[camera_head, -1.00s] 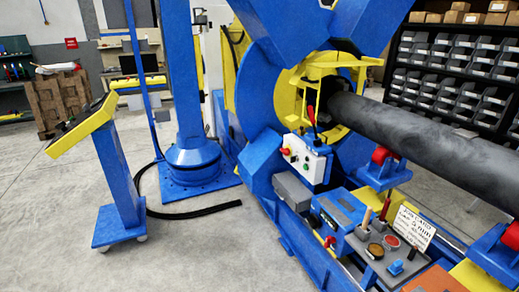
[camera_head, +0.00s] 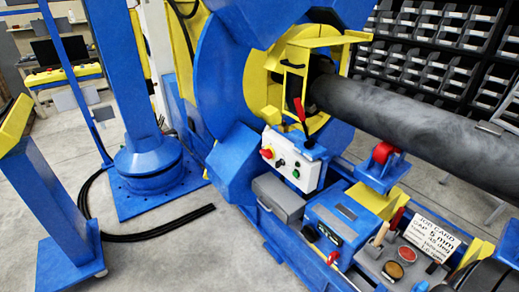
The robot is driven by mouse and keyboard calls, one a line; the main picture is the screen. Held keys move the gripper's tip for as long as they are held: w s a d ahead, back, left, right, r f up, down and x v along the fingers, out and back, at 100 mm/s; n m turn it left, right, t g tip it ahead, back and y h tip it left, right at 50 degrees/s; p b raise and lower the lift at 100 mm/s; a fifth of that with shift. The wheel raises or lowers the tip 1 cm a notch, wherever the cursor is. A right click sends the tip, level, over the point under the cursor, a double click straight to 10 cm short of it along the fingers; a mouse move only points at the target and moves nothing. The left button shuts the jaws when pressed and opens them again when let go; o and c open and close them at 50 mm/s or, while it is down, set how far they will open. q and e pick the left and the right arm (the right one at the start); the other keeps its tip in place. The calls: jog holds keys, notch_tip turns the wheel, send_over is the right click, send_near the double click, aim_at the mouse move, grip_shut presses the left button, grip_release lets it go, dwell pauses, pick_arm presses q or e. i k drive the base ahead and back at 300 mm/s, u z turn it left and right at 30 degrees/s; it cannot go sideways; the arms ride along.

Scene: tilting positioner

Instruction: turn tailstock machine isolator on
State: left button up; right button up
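A white-faced control box (camera_head: 290,163) is mounted on the blue machine near the middle of the view. The knob's exact position is too small to tell. A red-handled lever (camera_head: 300,110) rises from the top of the box, leaning slightly left. Neither of my grippers is in view.
A blue pedestal console (camera_head: 50,195) stands at the left, and a blue column (camera_head: 125,90) stands behind it. A dark pipe (camera_head: 410,120) runs to the right. Below it is a tool tray with a job card (camera_head: 435,237). Grey floor is clear at lower left, apart from a black cable (camera_head: 150,235).

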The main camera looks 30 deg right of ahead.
aim_at(268, 154)
jog(key=z, duration=0.35)
jog(key=i, duration=0.7)
jog(key=z, duration=1.2)
jog(key=i, duration=0.55)
jog(key=z, duration=0.55)
